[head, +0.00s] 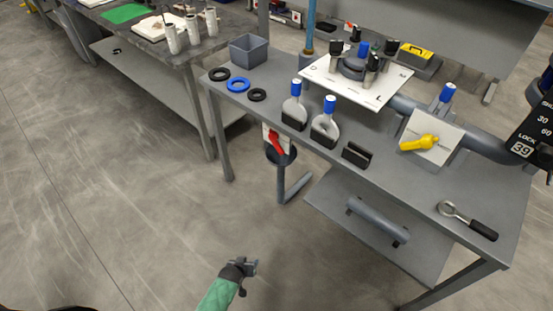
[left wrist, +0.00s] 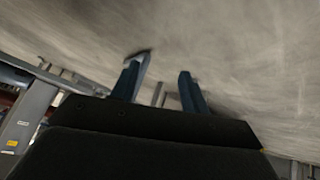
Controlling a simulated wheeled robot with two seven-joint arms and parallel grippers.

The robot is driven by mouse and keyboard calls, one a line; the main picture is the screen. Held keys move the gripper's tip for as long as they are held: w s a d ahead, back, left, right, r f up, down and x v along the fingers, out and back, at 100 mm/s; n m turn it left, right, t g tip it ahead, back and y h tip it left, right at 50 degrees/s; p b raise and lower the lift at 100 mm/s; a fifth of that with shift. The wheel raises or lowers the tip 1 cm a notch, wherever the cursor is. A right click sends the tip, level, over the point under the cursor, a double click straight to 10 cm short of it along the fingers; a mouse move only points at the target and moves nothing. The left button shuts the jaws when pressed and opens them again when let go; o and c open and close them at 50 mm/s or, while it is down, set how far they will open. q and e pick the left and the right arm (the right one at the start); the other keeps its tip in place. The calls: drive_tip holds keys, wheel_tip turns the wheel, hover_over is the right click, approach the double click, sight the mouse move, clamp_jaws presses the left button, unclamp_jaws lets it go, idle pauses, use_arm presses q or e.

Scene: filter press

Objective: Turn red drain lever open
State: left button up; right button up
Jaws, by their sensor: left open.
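The red drain lever (head: 277,143) is in the head view, below the front edge of the grey bench. It sits in front of a white plate and slants down to the right. My left gripper (head: 252,266) is low in the head view, over the floor, well below the lever and apart from it. In the left wrist view its two fingers (left wrist: 163,85) stand apart with nothing between them. The lever cannot be made out in the left wrist view. My right gripper is not in view.
The grey bench (head: 215,92) carries black and blue rings, blue-topped paddles (head: 295,108), a yellow lever (head: 420,143) and a ratchet wrench (head: 467,221). A lower shelf (head: 340,215) holds a grey cylinder (head: 377,221). The floor (head: 120,200) left of the bench is clear.

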use_arm(q)
drive_tip(key=w+d+r+n+t+h+b, duration=0.1)
drive_tip(key=w+r+t+b, duration=0.1)
drive_tip(key=w, duration=0.4)
drive_tip(key=w+d+r+t+b, duration=0.1)
drive_tip(key=w+b, duration=0.1)
drive_tip(key=w, duration=0.3)
drive_tip(key=n+t+h+b, duration=0.4)
drive_tip(key=t+b, duration=0.6)
drive_tip(key=b, duration=0.2)
approach(277, 150)
drive_tip(key=w+r, duration=0.1)
drive_tip(key=w, duration=0.1)
drive_tip(key=shift+d+x, duration=0.2)
drive_tip(key=shift+x, duration=1.7)
drive_tip(key=shift+d+x, duration=0.2)
drive_tip(key=shift+x, duration=1.65)
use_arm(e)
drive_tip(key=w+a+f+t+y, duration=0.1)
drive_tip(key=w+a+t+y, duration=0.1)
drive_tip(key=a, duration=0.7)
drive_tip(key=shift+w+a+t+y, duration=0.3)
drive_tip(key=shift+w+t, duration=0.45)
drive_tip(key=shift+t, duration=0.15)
use_arm(q)
drive_tip(key=shift+f, duration=0.1)
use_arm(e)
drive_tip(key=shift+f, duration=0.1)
